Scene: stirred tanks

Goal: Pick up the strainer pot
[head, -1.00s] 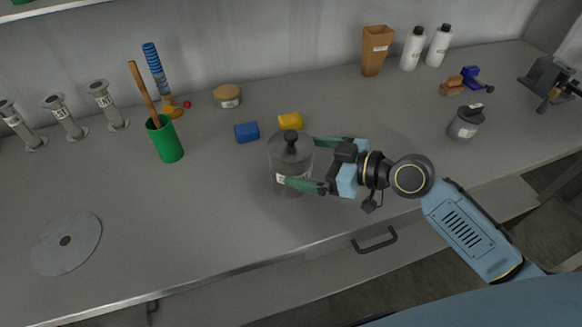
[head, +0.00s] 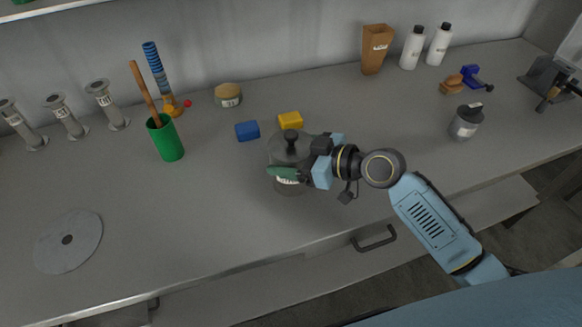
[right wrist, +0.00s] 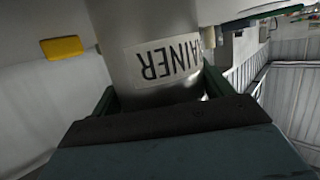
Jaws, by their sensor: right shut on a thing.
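The strainer pot (head: 290,148) is a grey metal cylinder with a dark knob on its lid, standing upright on the bench in the head view. In the right wrist view the pot (right wrist: 150,28) fills the middle, with a white label (right wrist: 163,60) showing part of the word "STRAINER" upside down. My left gripper is not in view.
A blue block (head: 247,131) and a yellow block (head: 290,120) lie just behind the pot. A green cup (head: 166,142) stands to the left. A small grey jar (head: 466,122) stands to the right.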

